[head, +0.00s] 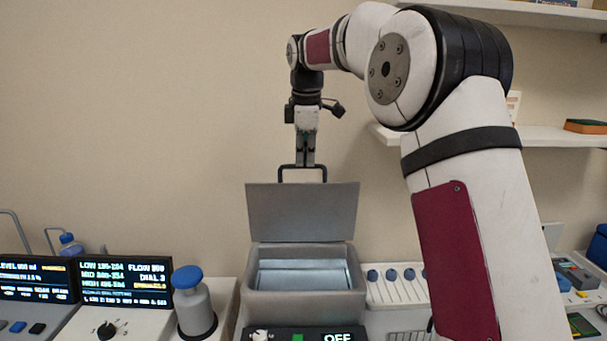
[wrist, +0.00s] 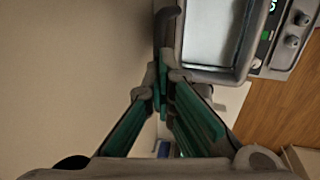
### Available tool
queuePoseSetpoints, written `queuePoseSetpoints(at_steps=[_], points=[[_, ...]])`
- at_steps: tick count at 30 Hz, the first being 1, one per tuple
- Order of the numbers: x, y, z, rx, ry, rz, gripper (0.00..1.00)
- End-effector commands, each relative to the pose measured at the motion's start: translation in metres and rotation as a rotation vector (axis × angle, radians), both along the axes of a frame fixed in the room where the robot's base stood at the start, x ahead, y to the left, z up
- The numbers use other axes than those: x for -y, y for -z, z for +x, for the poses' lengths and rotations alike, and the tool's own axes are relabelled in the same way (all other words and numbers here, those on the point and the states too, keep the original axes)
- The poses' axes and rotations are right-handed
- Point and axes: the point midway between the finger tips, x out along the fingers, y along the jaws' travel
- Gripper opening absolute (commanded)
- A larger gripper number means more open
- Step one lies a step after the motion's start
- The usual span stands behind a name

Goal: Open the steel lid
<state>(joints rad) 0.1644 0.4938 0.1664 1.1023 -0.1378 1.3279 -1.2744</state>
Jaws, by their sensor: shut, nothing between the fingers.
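The steel lid (head: 303,212) stands raised, close to upright, at the back of a grey box (head: 305,305) in the head view. The box's bright metal interior shows below it. A dark U-shaped handle (head: 325,174) sits on the lid's upper edge. My gripper (head: 306,163) points down at the handle's top bar; its fingers are shut and hold nothing. I cannot tell whether they touch the handle. In the wrist view my fingertips (wrist: 166,75) are together beside the open box (wrist: 212,32).
A grey bottle with a blue cap (head: 194,303) and two display screens (head: 126,283) stand to the left. A rack with blue knobs (head: 397,285) is right of the box. Wall shelves (head: 555,136) are at the upper right. The wall behind the lid is bare.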

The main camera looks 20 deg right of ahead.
Motion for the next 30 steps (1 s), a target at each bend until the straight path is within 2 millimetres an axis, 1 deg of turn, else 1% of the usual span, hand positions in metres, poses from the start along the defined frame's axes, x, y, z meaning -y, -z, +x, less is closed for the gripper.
queuePoseSetpoints(at_steps=[1, 9, 15, 19, 25, 27, 30], points=[[0.005, 0.031, 0.006, -0.059, 0.005, 0.004, 0.0], [0.013, 0.03, 0.03, -0.063, 0.004, 0.004, 0.0], [0.016, 0.028, 0.039, -0.053, 0.004, 0.001, 0.01], [0.016, 0.028, 0.038, -0.053, 0.005, 0.001, 0.3], [0.016, 0.028, 0.038, -0.052, 0.005, 0.001, 0.3], [0.016, 0.027, 0.038, -0.051, 0.005, 0.001, 0.32], [0.016, 0.025, 0.038, -0.05, 0.005, 0.002, 0.3]])
